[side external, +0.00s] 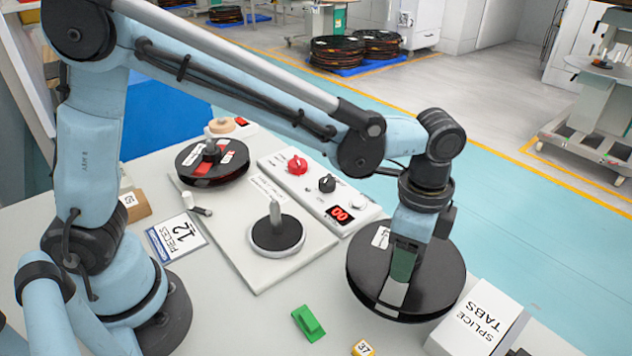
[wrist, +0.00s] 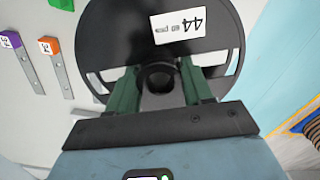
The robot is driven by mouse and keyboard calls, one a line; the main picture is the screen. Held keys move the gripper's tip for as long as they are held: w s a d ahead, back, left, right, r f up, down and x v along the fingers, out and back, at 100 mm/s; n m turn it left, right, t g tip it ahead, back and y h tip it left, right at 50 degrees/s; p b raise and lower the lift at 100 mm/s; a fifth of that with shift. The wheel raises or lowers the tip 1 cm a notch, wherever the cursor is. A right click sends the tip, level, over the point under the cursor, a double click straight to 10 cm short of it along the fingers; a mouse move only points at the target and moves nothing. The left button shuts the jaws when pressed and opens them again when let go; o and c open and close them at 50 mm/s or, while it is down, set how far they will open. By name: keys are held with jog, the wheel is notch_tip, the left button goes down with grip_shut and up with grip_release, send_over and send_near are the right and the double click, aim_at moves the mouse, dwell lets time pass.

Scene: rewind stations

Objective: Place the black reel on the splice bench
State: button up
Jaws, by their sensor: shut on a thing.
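The black reel (side external: 440,272) hangs under my gripper (side external: 402,270) at the right side of the white work table (side external: 240,325). My gripper is shut on the reel's hub. In the wrist view the reel's black face (wrist: 115,40) carries a white label reading 44, and the green jaws of my gripper (wrist: 160,85) close around the hub. The reel looks slightly tilted; I cannot tell its height above the table. No surface is marked as the splice bench in these views.
A grey plate (side external: 220,240) has one bare spindle (side external: 276,232) and a dark, red-labelled reel (side external: 212,165) at its back. A control panel (side external: 320,195) adjoins it. A Splice Tabs box (side external: 478,320) stands right of the held reel; a green clip (side external: 309,324) lies in front.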

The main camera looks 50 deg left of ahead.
jog(key=w+a+f, duration=0.2)
jog(key=w, duration=0.1)
jog(key=shift+w+a+f, duration=0.1)
jog(key=shift+w+f, duration=0.15)
jog(key=shift+f, duration=2)
jog(key=shift+f, duration=0.15)
jog(key=o, duration=1.2)
notch_tip(320, 180, up, 12)
jog(key=s+a+n+t, duration=0.2)
jog(key=s+a+n, duration=0.1)
jog(key=a, duration=0.3)
jog(key=s+a+n+t, duration=0.2)
jog(key=s+a+n, duration=0.1)
jog(key=a+n, duration=0.3)
jog(key=s+a+n+t, duration=0.3)
jog(key=s+a+n, duration=0.1)
jog(key=a, duration=0.3)
jog(key=shift+a+r+n, duration=0.25)
jog(key=shift+n, duration=0.05)
